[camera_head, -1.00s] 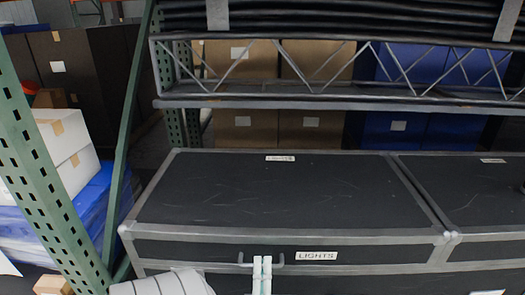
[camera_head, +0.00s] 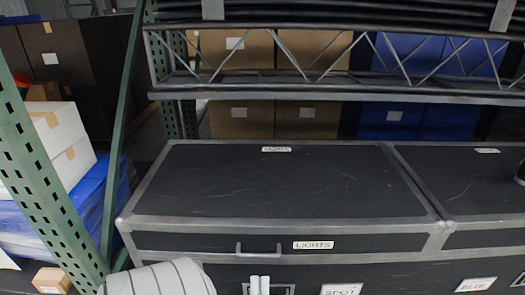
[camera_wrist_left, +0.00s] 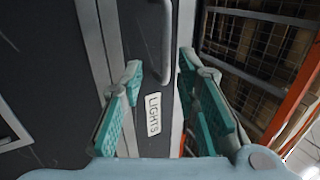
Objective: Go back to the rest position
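My right gripper cannot be made out.
A green rack upright (camera_head: 45,175) stands at the left, with white boxes (camera_head: 65,150) behind it. A metal truss (camera_head: 330,85) spans above the case. Another black case (camera_head: 470,185) adjoins on the right. Below is a front with SPOT (camera_head: 341,290) and BLUE labels.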

